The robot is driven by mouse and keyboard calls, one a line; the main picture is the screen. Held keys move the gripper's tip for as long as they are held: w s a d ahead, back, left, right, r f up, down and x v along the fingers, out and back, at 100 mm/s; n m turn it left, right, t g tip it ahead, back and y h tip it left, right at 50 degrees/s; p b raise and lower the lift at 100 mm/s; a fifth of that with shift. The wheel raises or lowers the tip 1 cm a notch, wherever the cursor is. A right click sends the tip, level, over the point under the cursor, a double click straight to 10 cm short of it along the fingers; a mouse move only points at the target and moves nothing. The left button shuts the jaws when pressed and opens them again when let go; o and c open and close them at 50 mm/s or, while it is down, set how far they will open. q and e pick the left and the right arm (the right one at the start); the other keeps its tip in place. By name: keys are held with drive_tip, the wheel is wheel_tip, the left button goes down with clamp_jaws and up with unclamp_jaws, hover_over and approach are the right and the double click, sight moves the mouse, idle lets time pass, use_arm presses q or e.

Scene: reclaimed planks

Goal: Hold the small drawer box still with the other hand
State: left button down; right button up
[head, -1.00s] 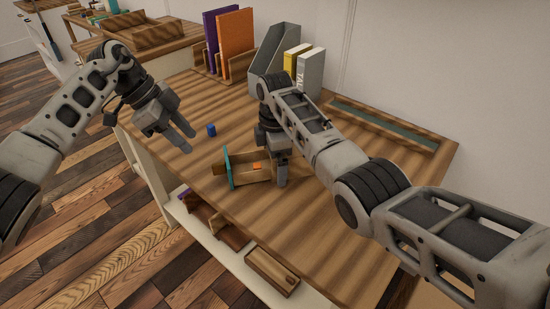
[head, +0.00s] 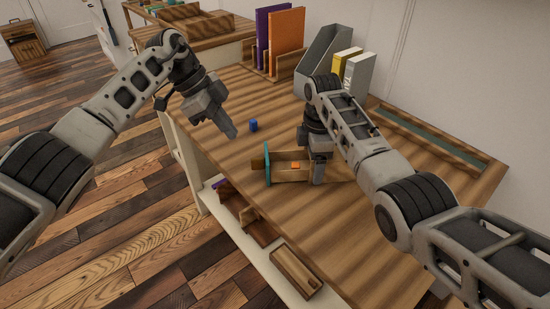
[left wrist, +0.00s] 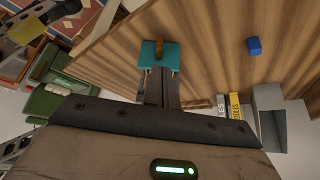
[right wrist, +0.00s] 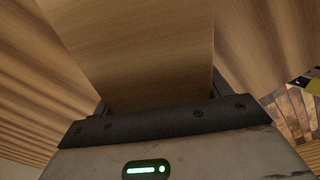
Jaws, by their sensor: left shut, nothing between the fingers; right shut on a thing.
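The small drawer box (head: 290,179) is a low wooden box on the table with a teal front (head: 267,164). An orange piece (head: 296,165) shows in it. My right gripper (head: 318,181) is shut on the box at its right end; in the right wrist view its wood (right wrist: 135,50) fills the space between the fingers. My left gripper (head: 232,134) is shut and empty, held up to the left of the box and apart from it. The left wrist view shows the teal front (left wrist: 150,54) with a brown handle (left wrist: 160,47) beyond the closed fingers (left wrist: 161,88).
Purple (head: 274,38) and orange (head: 287,42) folders and a grey file holder (head: 322,65) stand at the back. A wooden tray (head: 296,272) sits on the shelf below the table's front edge.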

use_arm(q)
drive_tip(key=a+m+t, duration=0.2)
drive_tip(key=a+m, duration=0.1)
drive_tip(key=m, duration=1)
drive_tip(key=a+m+t, duration=0.2)
drive_tip(key=a+m, duration=0.1)
drive_tip(key=m, duration=1)
drive_tip(key=s+m+t, duration=0.1)
drive_tip(key=s+m, duration=0.2)
drive_tip(key=m, duration=1)
drive_tip(key=s+m+t, duration=0.1)
drive_tip(key=s+m, duration=0.2)
drive_tip(key=m, duration=1)
drive_tip(key=shift+m, duration=0.5)
drive_tip(key=x, duration=0.3)
drive_tip(key=d+x, duration=0.1)
drive_tip(key=x, duration=0.7)
drive_tip(key=shift+s+d, duration=0.2)
drive_tip(key=shift+s, duration=0.15)
drive_tip(key=shift+d, duration=0.65)
